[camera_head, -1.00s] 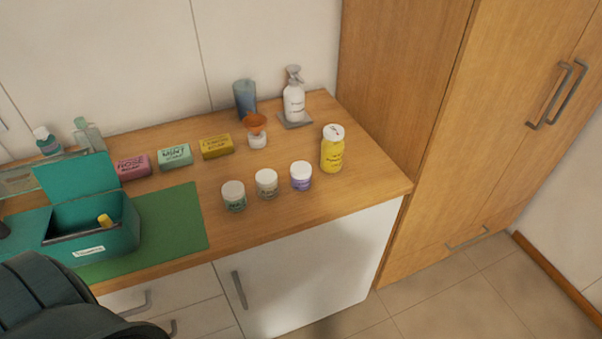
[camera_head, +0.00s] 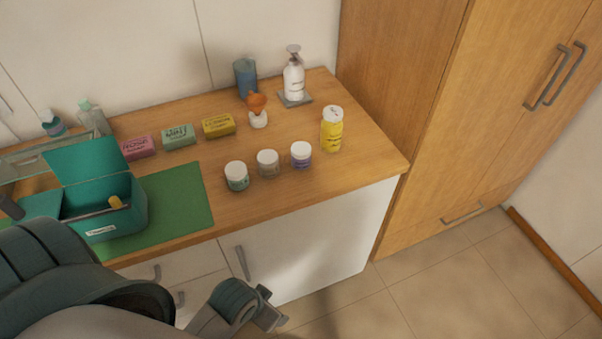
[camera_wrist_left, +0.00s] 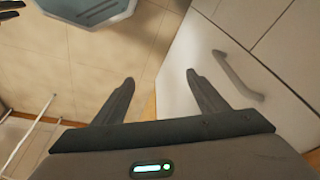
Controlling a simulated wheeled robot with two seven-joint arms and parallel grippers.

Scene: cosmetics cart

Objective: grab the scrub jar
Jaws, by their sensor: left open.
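A yellow bottle (camera_head: 331,132) stands right of the jars. An open teal box (camera_head: 103,215) sits on a green mat (camera_head: 183,208).

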